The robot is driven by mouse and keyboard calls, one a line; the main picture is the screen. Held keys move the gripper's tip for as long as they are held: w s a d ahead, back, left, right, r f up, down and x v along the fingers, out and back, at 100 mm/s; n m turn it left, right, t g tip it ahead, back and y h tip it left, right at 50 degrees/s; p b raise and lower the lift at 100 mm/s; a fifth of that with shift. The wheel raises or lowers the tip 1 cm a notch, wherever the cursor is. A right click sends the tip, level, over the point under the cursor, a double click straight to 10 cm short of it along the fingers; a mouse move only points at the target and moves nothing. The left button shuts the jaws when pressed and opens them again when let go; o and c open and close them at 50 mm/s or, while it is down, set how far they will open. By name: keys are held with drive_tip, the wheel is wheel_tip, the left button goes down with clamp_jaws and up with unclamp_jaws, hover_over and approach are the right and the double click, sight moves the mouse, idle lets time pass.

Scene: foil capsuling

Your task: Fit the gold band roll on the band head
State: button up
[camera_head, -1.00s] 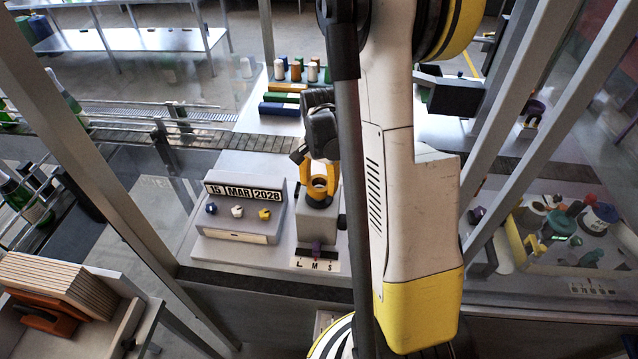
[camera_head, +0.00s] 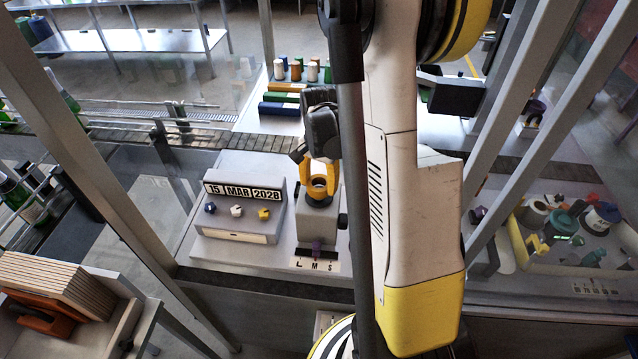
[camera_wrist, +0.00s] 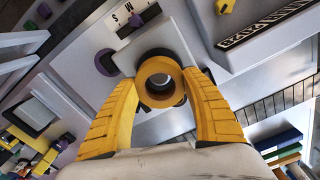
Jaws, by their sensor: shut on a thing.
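The gold band roll (camera_wrist: 151,92) is a short hollow ring between the two yellow fingers of my gripper (camera_wrist: 160,84) in the wrist view. My gripper is shut on it. In the head view my gripper (camera_head: 319,180) holds the roll at the top of the band head (camera_head: 318,223), a grey block with a dark round seat. The band head also shows in the wrist view (camera_wrist: 187,38), under the roll. The roll looks roughly lined up with the dark seat. I cannot tell whether it is fully seated or just above it.
A date block (camera_head: 237,213) with several coloured knobs stands left of the band head. A purple slider (camera_head: 317,247) sits by the L M S scale in front. Coloured rolls (camera_head: 297,72) stand behind the conveyor. A bin of mixed parts (camera_head: 565,240) lies right, beyond the frame posts.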

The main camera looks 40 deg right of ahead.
drive_tip(key=shift+f, duration=0.1)
drive_tip(key=shift+f+b, duration=0.6)
drive_tip(key=shift+b, duration=0.15)
drive_tip(key=shift+f+b, duration=0.5)
drive_tip(key=shift+b, duration=0.6)
idle(0.5)
drive_tip(key=o, duration=1.2)
drive_tip(key=shift+r, duration=0.1)
wheel_tip(320, 180, up, 12)
drive_tip(key=shift+f, duration=0.1)
